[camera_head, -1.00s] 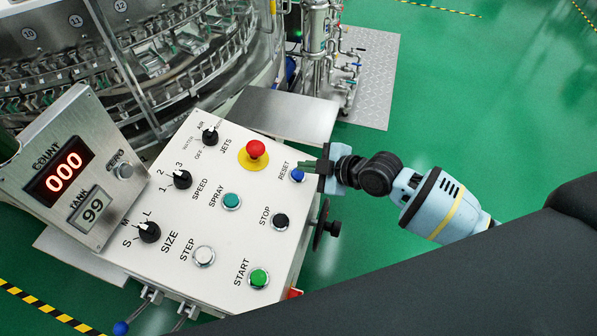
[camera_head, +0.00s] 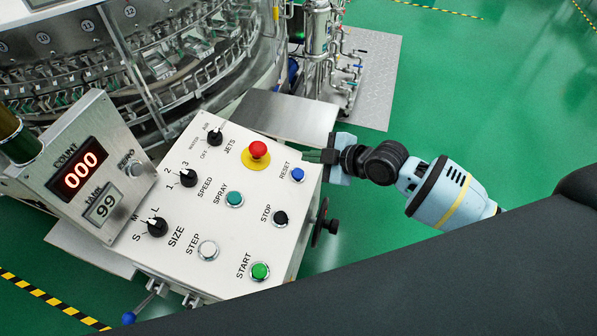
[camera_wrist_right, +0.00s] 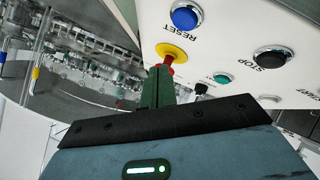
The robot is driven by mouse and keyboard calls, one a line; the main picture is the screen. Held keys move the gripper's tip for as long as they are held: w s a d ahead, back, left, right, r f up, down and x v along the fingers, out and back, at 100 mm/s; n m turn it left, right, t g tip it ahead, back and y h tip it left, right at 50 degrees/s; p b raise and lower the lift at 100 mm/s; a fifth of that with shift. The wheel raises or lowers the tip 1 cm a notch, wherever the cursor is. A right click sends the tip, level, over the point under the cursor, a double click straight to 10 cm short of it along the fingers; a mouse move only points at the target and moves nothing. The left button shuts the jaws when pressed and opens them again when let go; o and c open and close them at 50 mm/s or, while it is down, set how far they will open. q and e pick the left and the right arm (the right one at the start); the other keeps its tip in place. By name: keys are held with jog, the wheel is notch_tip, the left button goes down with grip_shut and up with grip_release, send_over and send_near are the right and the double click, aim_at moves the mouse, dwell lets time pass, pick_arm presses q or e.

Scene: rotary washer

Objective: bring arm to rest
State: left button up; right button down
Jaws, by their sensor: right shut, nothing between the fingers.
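My right gripper (camera_head: 312,156) is shut and empty at the right edge of the white control panel (camera_head: 255,205), just beyond the blue RESET button (camera_head: 298,174). In the right wrist view its closed green fingers (camera_wrist_right: 158,88) point toward the red emergency button (camera_wrist_right: 167,57) on its yellow base, and the blue RESET button (camera_wrist_right: 186,16) shows beside them, clear of the fingers. I cannot tell how high the fingertips are above the panel. My left gripper is not in view.
The panel carries several knobs and buttons, including the green START button (camera_head: 260,271) and black STOP button (camera_head: 280,218). A display box (camera_head: 84,171) reads COUNT 000 and TANK 99. A handwheel (camera_head: 322,224) sticks out at the panel's right side. Green floor (camera_head: 480,100) at the right is open.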

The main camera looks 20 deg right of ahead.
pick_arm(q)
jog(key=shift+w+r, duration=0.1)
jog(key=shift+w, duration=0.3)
